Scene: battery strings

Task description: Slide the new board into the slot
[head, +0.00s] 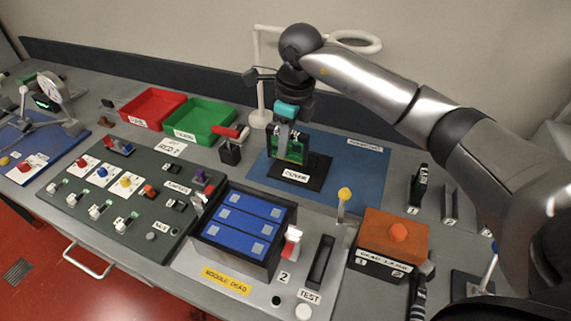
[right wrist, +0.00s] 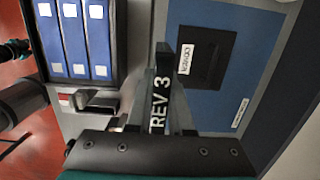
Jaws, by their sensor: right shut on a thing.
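My right gripper (head: 286,124) is shut on a green board (head: 290,147), held upright over the black COVER plate (head: 301,172) on the blue mat. I cannot tell if the board touches the plate. In the right wrist view a dark edge marked REV 3 (right wrist: 159,104) shows between the jaws. The battery module (head: 240,233) with blue cells stands to the lower left. A dark narrow slot (head: 321,262) by the TEST label is in the grey panel right of it. Another dark board (head: 419,185) stands in a holder at the right. My left gripper is not in view.
A red-and-white lever (head: 291,241) and a yellow-topped post (head: 344,194) stand near the slot. An orange box (head: 393,236) is to the right. Red (head: 152,108) and green (head: 201,118) trays sit at the back. The blue mat (head: 357,180) has bare room right of the plate.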

